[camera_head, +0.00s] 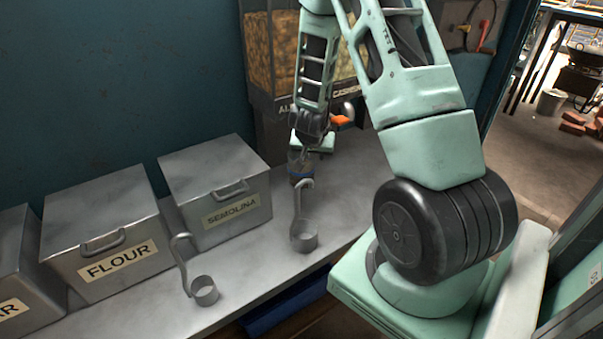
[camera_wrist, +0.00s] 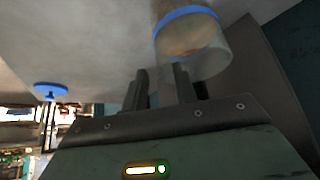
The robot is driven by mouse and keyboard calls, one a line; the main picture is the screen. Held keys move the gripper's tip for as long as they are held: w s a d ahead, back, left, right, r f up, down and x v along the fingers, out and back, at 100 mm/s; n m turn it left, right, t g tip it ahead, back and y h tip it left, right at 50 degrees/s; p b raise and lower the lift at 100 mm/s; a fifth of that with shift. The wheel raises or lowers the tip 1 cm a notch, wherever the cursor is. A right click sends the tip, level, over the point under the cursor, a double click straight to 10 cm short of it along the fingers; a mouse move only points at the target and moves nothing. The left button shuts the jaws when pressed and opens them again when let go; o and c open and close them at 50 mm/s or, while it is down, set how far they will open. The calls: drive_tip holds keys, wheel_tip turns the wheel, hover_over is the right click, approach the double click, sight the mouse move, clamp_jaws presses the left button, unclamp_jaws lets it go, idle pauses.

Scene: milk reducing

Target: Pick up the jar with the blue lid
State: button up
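The clear jar (camera_wrist: 193,48) with brownish contents and a blue band or lid shows in the wrist view, beyond and slightly right of my gripper's fingers.
A metal scoop (camera_head: 303,236) stands close in front of the jar, and another scoop (camera_head: 204,290) is further left. The semolina box (camera_head: 215,185) and flour box (camera_head: 100,235) stand left. A dispenser (camera_head: 290,60) is behind. The counter (camera_head: 350,190) is clear to the right.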

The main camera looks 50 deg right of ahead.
clamp_jaws()
idle(1.4)
